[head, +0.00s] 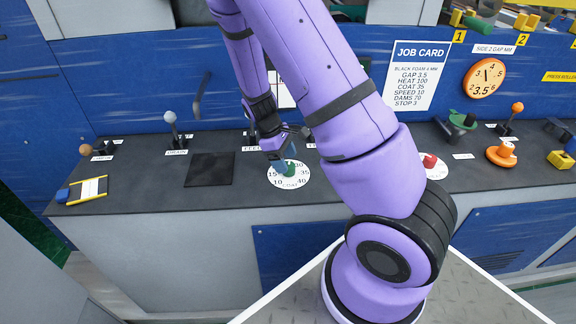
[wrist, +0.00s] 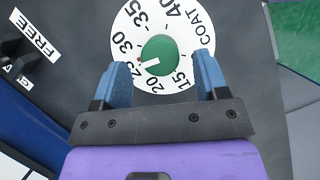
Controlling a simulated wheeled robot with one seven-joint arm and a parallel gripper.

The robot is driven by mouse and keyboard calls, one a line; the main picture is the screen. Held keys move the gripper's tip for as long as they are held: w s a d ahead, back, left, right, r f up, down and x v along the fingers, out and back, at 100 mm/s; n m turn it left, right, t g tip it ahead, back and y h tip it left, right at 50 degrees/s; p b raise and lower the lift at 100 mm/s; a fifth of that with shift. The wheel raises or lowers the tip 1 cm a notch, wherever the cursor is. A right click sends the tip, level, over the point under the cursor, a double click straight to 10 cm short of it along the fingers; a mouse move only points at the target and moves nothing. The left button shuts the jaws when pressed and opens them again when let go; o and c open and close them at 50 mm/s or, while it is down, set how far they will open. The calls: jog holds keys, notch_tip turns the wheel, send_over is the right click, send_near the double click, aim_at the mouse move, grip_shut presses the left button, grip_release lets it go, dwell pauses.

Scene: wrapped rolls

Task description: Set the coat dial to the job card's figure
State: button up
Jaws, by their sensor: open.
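The coat dial (head: 289,184) is a white disc with a green knob, lying on the dark counter; it also shows in the wrist view (wrist: 190,32). In the wrist view the green knob (wrist: 162,48) has a white pointer aimed left and slightly down, around the 20 to 25 figures; I cannot read it exactly. The 35 is at upper left. My gripper (wrist: 162,62) is open, its blue fingers on either side of the knob; I cannot tell whether they touch it. The job card (head: 418,72) on the blue wall reads COAT 35.
A red-knobbed dial (head: 431,164) is to the right, partly behind my arm. An orange gauge (head: 484,78) reads 3.5.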

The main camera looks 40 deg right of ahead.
jog(key=shift+x, duration=1.4)
jog(key=c, duration=0.9)
jog(key=shift+w+m, duration=0.1)
jog(key=shift+m, duration=0.2)
